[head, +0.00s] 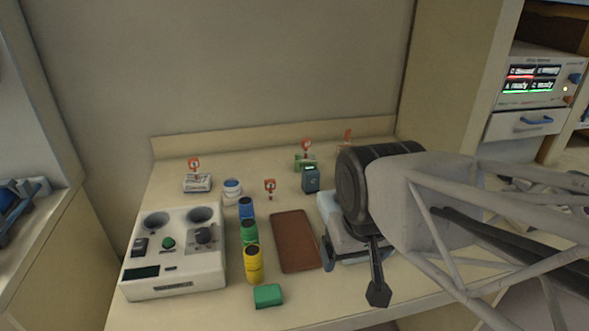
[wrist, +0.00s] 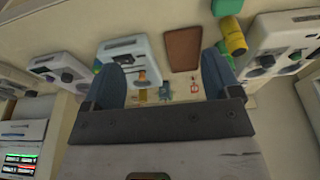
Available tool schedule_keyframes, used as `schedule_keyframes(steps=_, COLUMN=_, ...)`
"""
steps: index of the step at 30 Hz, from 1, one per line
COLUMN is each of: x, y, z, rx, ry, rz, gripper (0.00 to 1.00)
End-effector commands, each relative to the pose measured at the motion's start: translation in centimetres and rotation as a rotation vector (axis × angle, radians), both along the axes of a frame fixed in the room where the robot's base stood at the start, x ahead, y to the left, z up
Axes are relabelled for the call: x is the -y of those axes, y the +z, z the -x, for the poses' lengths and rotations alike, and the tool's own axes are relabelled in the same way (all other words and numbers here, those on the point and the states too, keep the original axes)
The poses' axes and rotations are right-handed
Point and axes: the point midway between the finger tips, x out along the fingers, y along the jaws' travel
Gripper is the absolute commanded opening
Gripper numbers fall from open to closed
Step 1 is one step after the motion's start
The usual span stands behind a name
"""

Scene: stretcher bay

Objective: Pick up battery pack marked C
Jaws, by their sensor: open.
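No letter C can be read in either view, so I cannot tell which item is the battery pack marked C. Candidates in the head view are a small blue box (head: 311,181), a green item with a red tag (head: 304,163) and a white box with a red tag (head: 197,183). A green block (head: 267,295) lies near the front edge. My gripper (head: 353,268) is open over the right part of the table, above a white device (head: 340,225) that it partly hides. In the wrist view its two blue-grey fingers (wrist: 161,80) are spread, with nothing held.
A brown pad (head: 295,240) lies mid-table. A white jar (head: 232,190) and a small red tag (head: 270,186) stand behind. A wall closes the back.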

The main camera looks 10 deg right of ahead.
Motion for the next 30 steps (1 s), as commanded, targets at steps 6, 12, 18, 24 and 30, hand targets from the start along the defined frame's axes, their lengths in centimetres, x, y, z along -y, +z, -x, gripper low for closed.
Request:
schedule_keyframes(steps=6, x=0.1, y=0.0, z=-0.2, rx=-0.005, ry=0.008, rz=0.008, gripper=0.83)
schedule_keyframes(steps=12, x=0.6, y=0.2, z=-1.7, rx=-0.036, ry=0.061, rz=0.056, gripper=0.83)
schedule_keyframes(steps=18, x=1.5, y=0.6, z=-4.6, rx=-0.098, ry=0.169, rz=0.150, gripper=0.83)
schedule_keyframes(steps=24, x=2.6, y=0.9, z=-8.4, rx=-0.175, ry=0.299, rz=0.263, gripper=0.83)
schedule_keyframes(steps=30, x=3.6, y=0.9, z=-12.4, rx=-0.259, ry=0.431, rz=0.372, gripper=0.83)
